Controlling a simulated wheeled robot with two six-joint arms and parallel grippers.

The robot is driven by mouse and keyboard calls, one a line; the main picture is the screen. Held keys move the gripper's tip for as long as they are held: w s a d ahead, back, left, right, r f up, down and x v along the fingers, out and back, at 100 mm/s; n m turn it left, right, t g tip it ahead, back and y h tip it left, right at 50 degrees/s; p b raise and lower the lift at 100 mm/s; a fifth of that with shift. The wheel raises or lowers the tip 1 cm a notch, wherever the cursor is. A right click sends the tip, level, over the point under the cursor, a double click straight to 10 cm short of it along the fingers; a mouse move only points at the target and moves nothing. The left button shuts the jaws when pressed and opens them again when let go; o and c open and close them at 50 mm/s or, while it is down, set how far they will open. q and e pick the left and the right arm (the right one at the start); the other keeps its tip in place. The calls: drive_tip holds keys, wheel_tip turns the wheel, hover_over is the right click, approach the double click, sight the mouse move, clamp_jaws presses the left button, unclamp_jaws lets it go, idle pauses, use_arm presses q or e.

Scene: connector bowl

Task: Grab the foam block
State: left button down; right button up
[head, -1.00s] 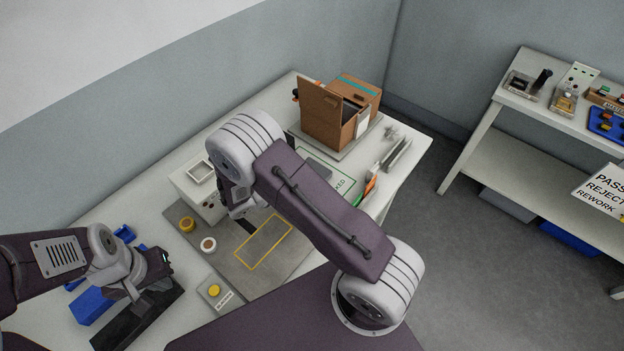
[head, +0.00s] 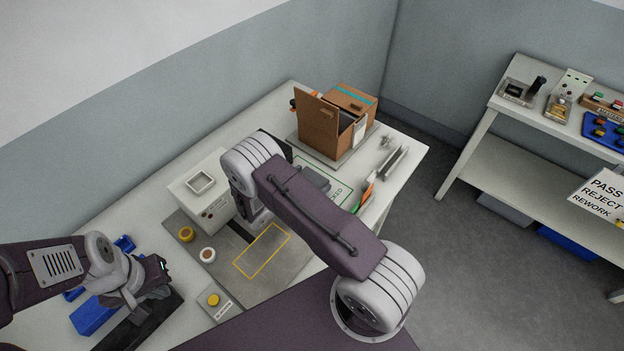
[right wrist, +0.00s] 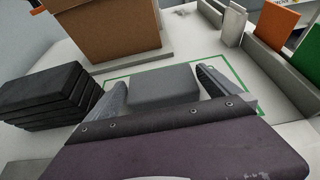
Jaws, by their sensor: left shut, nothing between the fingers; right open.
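A grey block (right wrist: 163,87), which looks like the foam block, lies in the green-outlined area of the table. It also shows in the head view (head: 314,177), partly hidden by my right arm. My right gripper (right wrist: 160,82) is open. In the right wrist view its fingers appear on either side of the block, with the block seen beyond the gripper's body; I cannot tell whether they touch it. In the head view my right arm hides its fingertips. My left gripper (head: 162,267) is shut and empty at the left, over a black tray.
An open cardboard box (head: 338,122) stands behind the block. A stack of black slabs (right wrist: 50,95) is left of it, and upright dividers (right wrist: 275,68) with orange and green cards stand right. A white box (head: 204,190) and yellow-outlined mat (head: 285,262) are nearer.

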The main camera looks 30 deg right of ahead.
sight(314, 176)
drive_tip(key=x, duration=0.3)
drive_tip(key=shift+s+a, duration=0.1)
drive_tip(key=shift+a, duration=0.1)
drive_tip(key=c, duration=1.1)
drive_tip(key=shift+o, duration=0.2)
drive_tip(key=shift+r, duration=0.1)
wheel_tip(314, 176, up, 3)
drive_tip(key=shift+r+b, duration=0.25)
drive_tip(key=shift+b, duration=0.1)
drive_tip(key=s+a+b, duration=0.1)
drive_tip(key=s+a, duration=0.1)
drive_tip(key=a, duration=0.3)
drive_tip(key=s+a+b, duration=0.1)
drive_tip(key=s+a, duration=0.1)
drive_tip(key=a, duration=0.4)
drive_tip(key=s+a+b, duration=0.1)
drive_tip(key=s+a, duration=0.2)
drive_tip(key=a, duration=0.2)
drive_tip(key=shift+a, duration=0.3)
